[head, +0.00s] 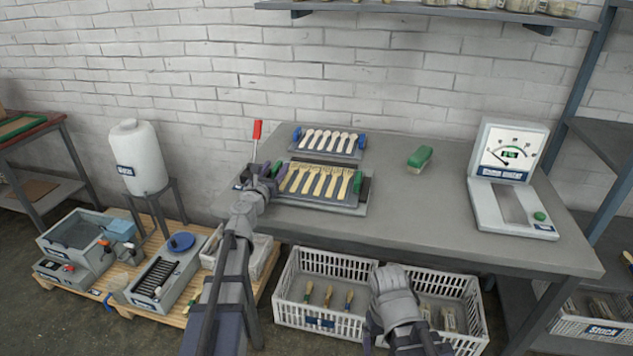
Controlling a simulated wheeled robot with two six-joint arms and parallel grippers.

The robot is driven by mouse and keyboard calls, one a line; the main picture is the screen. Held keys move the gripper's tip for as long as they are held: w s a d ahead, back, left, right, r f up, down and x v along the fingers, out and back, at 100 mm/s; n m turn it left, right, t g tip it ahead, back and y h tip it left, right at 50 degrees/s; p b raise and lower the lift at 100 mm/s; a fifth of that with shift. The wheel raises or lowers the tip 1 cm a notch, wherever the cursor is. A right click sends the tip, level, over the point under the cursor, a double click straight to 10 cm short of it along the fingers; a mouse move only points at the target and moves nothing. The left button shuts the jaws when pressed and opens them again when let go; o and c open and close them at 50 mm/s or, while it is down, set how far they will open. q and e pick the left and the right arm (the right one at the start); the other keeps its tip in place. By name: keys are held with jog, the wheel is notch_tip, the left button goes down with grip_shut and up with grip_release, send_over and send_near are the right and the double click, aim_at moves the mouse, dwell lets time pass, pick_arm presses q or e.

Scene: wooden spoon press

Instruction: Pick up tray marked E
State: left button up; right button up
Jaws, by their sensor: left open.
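Two dark trays of light wooden spoons lie one behind the other on the grey workbench (430,215). The front tray (320,196) has green end grips and sits on a grey base. The rear tray (325,152) has blue end grips. I cannot read a letter E on either. My left gripper (271,173) is open at the left end of the front tray, close by its left green grip; whether it touches is unclear. My right arm comes up from the bottom in front of the crates, and its fingers do not show.
A red-handled lever (257,130) stands just left of the trays. A green brush (420,158) and a dial gauge (512,165) are farther right. White crates (318,318) stand under the bench. The bench's middle right is clear.

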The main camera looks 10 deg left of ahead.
pick_arm(q)
jog(key=shift+c, duration=0.4)
grip_shut()
dwell(0.9)
